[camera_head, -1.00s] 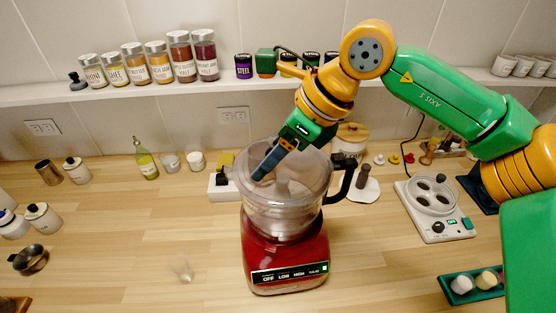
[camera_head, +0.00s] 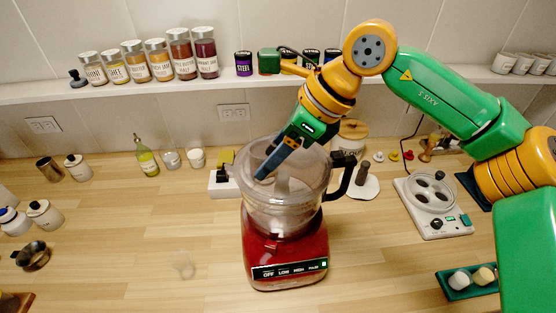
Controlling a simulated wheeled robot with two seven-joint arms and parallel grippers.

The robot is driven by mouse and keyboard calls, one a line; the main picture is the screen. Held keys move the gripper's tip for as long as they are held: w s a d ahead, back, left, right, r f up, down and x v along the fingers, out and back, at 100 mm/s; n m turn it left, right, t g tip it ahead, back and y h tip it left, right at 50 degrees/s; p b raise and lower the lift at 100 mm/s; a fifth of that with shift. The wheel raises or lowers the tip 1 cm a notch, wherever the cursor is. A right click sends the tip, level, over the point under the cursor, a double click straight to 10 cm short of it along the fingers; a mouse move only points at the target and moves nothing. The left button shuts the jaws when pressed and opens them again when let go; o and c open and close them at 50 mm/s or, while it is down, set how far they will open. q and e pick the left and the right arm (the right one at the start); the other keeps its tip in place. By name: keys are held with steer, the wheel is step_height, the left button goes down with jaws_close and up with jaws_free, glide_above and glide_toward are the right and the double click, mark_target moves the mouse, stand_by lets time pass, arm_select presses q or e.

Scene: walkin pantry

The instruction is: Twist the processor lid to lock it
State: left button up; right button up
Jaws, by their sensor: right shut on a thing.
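The food processor has a red base (camera_head: 284,258) with a control strip on its front and stands on the wooden counter. Its clear bowl (camera_head: 285,215) sits on top, with a black handle (camera_head: 342,178) at the right. The transparent lid (camera_head: 308,172) is on the bowl; its edge is hard to tell from the bowl's rim. My right gripper (camera_head: 262,176) reaches down from the upper right onto the lid's left part. Its dark fingers are shut on the lid, at what looks like the feed tube. Whether the lid is locked cannot be told. My left gripper is not in view.
A shelf (camera_head: 130,96) with several labelled jars runs along the back wall. A small clear glass (camera_head: 183,265) stands front left. The left middle counter is clear.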

steer(key=o, duration=1.3)
steer(key=s+d+r+p, duration=0.1)
steer(key=s+d+r, duration=0.1)
steer(key=r, duration=0.4)
steer(key=shift+s+r, duration=0.2)
steer(key=shift+s, duration=0.45)
steer(key=shift+d, duration=0.1)
